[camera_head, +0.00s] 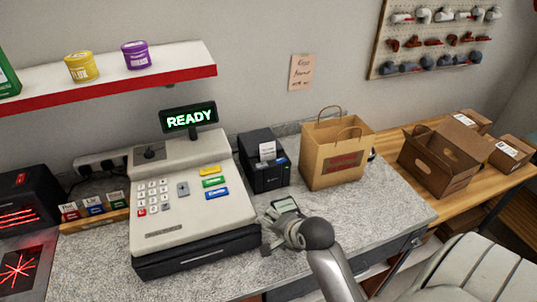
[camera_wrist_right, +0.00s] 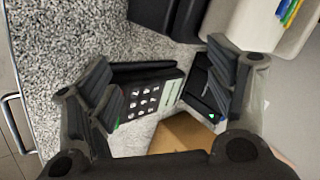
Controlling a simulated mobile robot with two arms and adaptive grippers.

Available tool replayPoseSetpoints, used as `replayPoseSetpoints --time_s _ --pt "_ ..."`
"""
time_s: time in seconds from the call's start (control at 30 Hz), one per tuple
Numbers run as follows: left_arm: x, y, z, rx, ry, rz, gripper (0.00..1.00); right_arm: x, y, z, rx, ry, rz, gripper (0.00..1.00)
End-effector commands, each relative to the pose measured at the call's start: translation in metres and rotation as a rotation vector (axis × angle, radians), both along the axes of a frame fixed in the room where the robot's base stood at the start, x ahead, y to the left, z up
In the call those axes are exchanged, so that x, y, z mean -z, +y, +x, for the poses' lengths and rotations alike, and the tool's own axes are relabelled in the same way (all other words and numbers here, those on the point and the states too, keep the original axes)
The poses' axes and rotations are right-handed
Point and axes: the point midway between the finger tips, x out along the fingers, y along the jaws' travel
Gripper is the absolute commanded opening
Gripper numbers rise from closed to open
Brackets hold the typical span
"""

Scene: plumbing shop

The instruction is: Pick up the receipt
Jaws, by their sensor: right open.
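The receipt (camera_head: 267,151) is a small white slip standing up out of the top of the black printer (camera_head: 264,172), between the cash register and the paper bag. I cannot make it out clearly in the right wrist view. My right gripper (camera_head: 280,228) is over the counter in front of the printer, nearer to me and apart from the receipt. In the right wrist view the right gripper (camera_wrist_right: 163,88) has its fingers spread wide, with nothing held between them. A card terminal (camera_wrist_right: 150,98) shows beyond the fingers. My left gripper is not in view.
The cash register (camera_head: 188,205) stands left of the printer, and a brown paper bag (camera_head: 335,158) stands close on its right. The card terminal (camera_head: 285,204) lies just beyond my gripper. The counter (camera_head: 385,200) is clear at the right front. Cardboard boxes (camera_head: 440,158) stand farther right.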

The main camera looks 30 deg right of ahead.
Motion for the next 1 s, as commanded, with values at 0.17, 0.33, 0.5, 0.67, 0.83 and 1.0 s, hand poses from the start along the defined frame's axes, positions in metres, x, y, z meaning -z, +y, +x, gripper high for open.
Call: replayPoseSetpoints --time_s 0.17,0.33,0.5,0.67,0.83,1.0 --pt "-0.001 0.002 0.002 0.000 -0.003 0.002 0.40 -0.020 -0.031 0.041 0.337 -0.137 0.283 0.77" --pt "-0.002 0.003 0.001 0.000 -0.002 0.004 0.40 -0.041 -0.063 0.078 0.676 -0.284 0.641 0.77" --pt "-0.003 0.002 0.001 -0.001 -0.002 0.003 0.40 -0.061 -0.095 0.108 0.988 -0.423 1.049 0.77" --pt "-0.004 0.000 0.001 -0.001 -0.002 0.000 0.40 -0.073 -0.115 0.124 1.175 -0.505 1.349 0.77" --pt "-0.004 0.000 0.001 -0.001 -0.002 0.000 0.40 -0.077 -0.125 0.131 1.256 -0.539 1.495 0.77" --pt "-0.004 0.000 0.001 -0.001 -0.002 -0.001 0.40 -0.071 -0.129 0.147 1.264 -0.540 1.510 0.77"
